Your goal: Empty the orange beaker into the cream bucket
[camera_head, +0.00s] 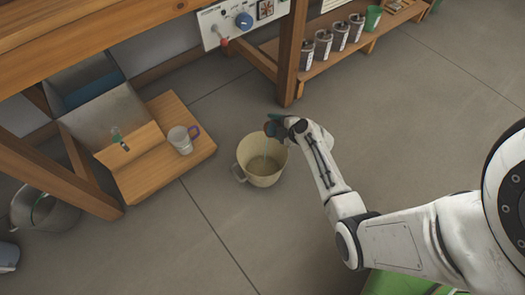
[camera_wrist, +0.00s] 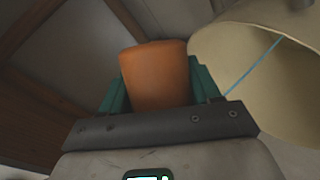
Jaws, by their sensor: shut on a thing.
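My gripper (camera_head: 276,126) is at the upper right rim of the cream bucket (camera_head: 243,160) in the head view. In the wrist view its green fingers are shut on the orange beaker (camera_wrist: 154,76), one on each side. The beaker is tipped, though its mouth is not visible; in the head view it is too small and covered to make out. The bucket stands on the floor with its handle at left, and its open mouth shows beside the beaker in the wrist view (camera_wrist: 215,45). A thin pale blue streak crosses the bucket's mouth; whether it is liquid I cannot tell.
A low wooden platform (camera_head: 190,165) with a white mug (camera_head: 180,141) stands left of the bucket. A metal bucket (camera_head: 45,212) is at far left. Several dark canisters (camera_head: 322,46) and a green cup (camera_head: 373,19) line a low shelf above. The floor below the bucket is clear.

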